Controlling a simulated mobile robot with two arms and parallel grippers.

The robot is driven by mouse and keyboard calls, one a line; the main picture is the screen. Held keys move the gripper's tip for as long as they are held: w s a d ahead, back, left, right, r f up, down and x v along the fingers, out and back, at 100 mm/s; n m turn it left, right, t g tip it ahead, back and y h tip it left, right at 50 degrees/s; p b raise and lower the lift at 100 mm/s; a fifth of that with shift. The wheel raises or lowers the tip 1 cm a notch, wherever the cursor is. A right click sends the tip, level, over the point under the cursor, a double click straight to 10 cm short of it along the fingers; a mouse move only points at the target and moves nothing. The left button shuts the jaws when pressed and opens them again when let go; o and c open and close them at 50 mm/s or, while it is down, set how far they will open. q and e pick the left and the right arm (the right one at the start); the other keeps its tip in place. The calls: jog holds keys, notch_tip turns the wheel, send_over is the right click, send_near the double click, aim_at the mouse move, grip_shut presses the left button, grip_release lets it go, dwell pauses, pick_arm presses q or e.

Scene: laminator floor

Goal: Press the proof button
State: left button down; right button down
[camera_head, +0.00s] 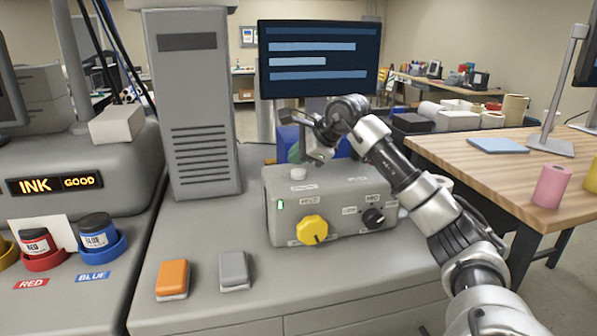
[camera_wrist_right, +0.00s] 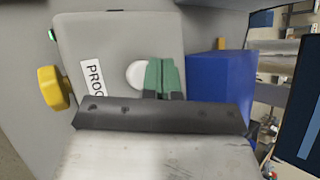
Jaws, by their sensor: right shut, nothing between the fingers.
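The proof button is a round white button (camera_head: 298,173) on top of the grey control box (camera_head: 275,228), near its back left. It shows in the right wrist view (camera_wrist_right: 137,75) beside a white label reading "PROO", the rest cut off. My right gripper (camera_head: 314,156) is above the box top, just right of the button in the head view. In the wrist view its green fingertips (camera_wrist_right: 163,75) are together with nothing between them, right beside the button. I cannot tell whether they touch it. My left gripper is not in view.
The box front has a yellow knob (camera_head: 312,229), a black knob (camera_head: 373,217) and a green light (camera_head: 280,204). A blue object (camera_wrist_right: 218,85) stands close behind the box. Orange (camera_head: 172,279) and grey (camera_head: 234,270) blocks lie in front. A wooden table (camera_head: 480,170) stands at right.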

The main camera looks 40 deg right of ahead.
aim_at(298, 172)
dwell(0.4)
jog(key=shift+f, duration=0.45)
jog(key=shift+f+b, duration=0.6)
jog(key=shift+b, duration=0.05)
dwell(0.5)
jog(key=shift+r, duration=0.1)
jog(key=shift+r+p, duration=0.95)
jog(key=shift+p, duration=0.05)
notch_tip(298, 172, up, 5)
jog(key=p, duration=0.5)
